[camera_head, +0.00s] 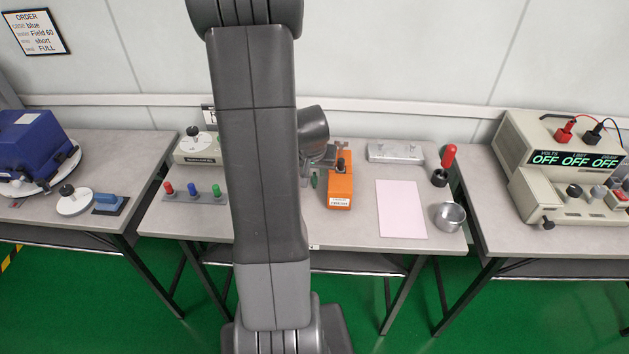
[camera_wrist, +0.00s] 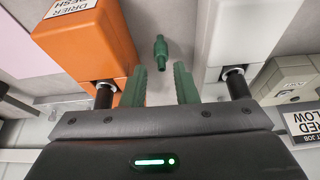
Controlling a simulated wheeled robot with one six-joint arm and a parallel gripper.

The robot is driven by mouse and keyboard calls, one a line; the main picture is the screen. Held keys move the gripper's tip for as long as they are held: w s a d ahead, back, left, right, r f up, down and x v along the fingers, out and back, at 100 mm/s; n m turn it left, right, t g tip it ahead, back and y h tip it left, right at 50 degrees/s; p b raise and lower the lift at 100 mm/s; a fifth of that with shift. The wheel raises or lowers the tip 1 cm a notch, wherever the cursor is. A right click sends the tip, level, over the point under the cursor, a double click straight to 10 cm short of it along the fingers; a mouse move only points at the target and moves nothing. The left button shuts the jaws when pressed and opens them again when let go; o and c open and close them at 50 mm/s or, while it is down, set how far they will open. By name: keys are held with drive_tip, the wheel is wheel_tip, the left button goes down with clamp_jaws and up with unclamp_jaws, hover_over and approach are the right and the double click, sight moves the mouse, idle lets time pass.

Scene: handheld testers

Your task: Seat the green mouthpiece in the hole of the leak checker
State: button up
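The small green mouthpiece (camera_wrist: 161,50) is on the grey table between an orange unit (camera_wrist: 88,45) and a pale grey unit (camera_wrist: 240,35) in the wrist view. A small green piece (camera_head: 313,181) shows beside the orange unit (camera_head: 340,188) in the head view. My gripper (camera_wrist: 160,82) is open, its two green fingers apart. The mouthpiece shows beyond the fingertips, about midway between them, not held. A cream unit with a round dial (camera_head: 197,146) stands back left on the middle table. I cannot tell which unit is the leak checker; no hole is visible.
Both neighbouring units carry black posts close outside my fingers. A strip with red, blue and green pegs (camera_head: 180,200) lies at left. A pink sheet (camera_head: 402,209), metal cup (camera_head: 449,216) and red-handled tool (camera_head: 448,157) are at right. My arm hides the table's centre-left.

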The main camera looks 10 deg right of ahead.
sight(314, 174)
drive_tip(key=shift+b+x, duration=0.4)
drive_tip(key=shift+x, duration=1.9)
drive_tip(key=shift+a, duration=0.1)
clamp_jaws()
